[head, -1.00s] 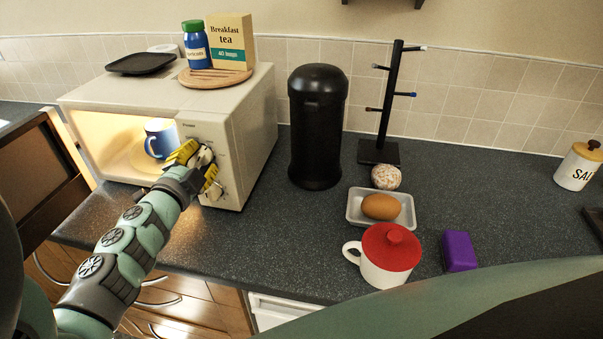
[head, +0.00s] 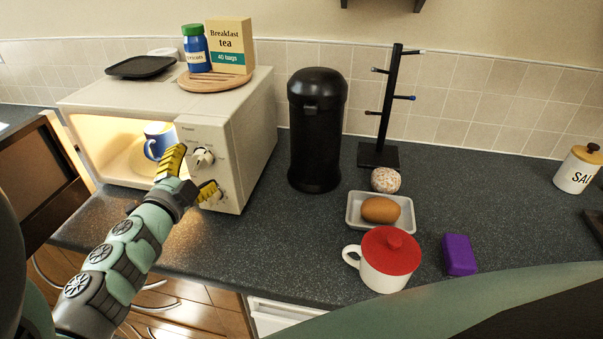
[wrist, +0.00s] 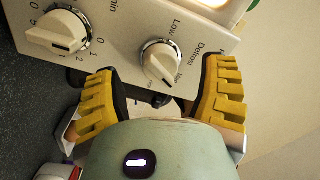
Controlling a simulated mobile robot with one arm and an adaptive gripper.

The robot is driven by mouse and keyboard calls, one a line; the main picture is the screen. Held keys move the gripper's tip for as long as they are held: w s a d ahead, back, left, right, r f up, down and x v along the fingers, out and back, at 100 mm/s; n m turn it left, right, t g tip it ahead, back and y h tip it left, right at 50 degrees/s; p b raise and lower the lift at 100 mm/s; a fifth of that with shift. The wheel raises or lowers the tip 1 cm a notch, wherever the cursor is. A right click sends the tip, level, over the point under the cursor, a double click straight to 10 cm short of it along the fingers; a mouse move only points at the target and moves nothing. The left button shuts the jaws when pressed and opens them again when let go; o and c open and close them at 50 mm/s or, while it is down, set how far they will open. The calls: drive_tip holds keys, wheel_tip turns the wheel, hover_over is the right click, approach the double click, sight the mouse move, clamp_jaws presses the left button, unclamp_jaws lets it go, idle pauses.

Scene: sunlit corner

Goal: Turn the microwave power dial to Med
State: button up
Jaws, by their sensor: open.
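The microwave (head: 240,128) stands at the left of the counter with its door open. Its power dial (head: 203,157), the upper white knob, also shows in the wrist view (wrist: 160,62), with "Low" and "Defrost" printed beside it. Its grip bar slants toward the lower right there; the small label near that end is hard to read. My gripper (head: 190,176) is open and empty just in front of the panel. In the wrist view its yellow fingers (wrist: 160,98) are spread wide, either side of the power dial and apart from it. The lower timer dial (wrist: 58,32) is partly hidden by a finger in the head view.
A blue mug (head: 158,140) stands inside the lit microwave. A wooden board (head: 215,82) with a jar and tea box, plus a black tray (head: 140,66), lie on top. A black bin (head: 316,130) stands to the right. Counter between microwave and red-lidded cup (head: 385,262) is clear.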

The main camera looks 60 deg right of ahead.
drive_tip(key=v, duration=1)
idle(0.3)
